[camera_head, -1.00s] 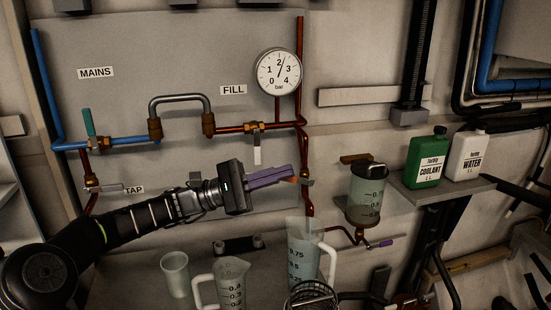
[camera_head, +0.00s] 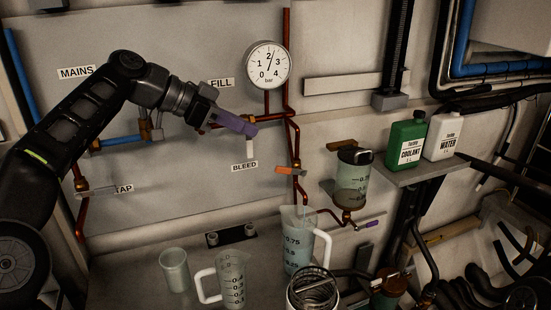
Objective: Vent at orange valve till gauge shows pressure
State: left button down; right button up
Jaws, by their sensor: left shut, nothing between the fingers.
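The orange valve handle (camera_head: 291,170) lies nearly level on the copper pipe, right of the BLEED label (camera_head: 245,167). The round gauge (camera_head: 268,64) stands above it, its needle a little past 2 bar. My left gripper (camera_head: 254,130) is shut, its purple fingers in front of the horizontal copper pipe, up and left of the orange handle and apart from it. A pale handle (camera_head: 250,149) hangs down just below the fingertips. Whether the fingers touch it I cannot tell. The gripper partly hides the FILL valve fitting. My right gripper is not in view.
A measuring jug (camera_head: 300,243) stands under the copper pipe, with a thin pale line at its mouth. Another jug (camera_head: 231,277) and a cup (camera_head: 174,270) stand left of it. A clear vessel (camera_head: 352,178) and the coolant bottle (camera_head: 406,140) are at right.

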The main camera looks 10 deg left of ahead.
pick_arm(q)
jog(key=p, duration=0.2)
send_over(276, 169)
jog(key=f, duration=0.4)
jog(key=shift+w+d+f, duration=0.15)
jog(key=shift+d+f, duration=0.15)
jog(key=shift+d, duration=0.05)
jog(key=f, duration=0.3)
jog(key=shift+a+f, duration=0.25)
jog(key=shift+f, duration=0.5)
jog(key=shift+a, duration=0.1)
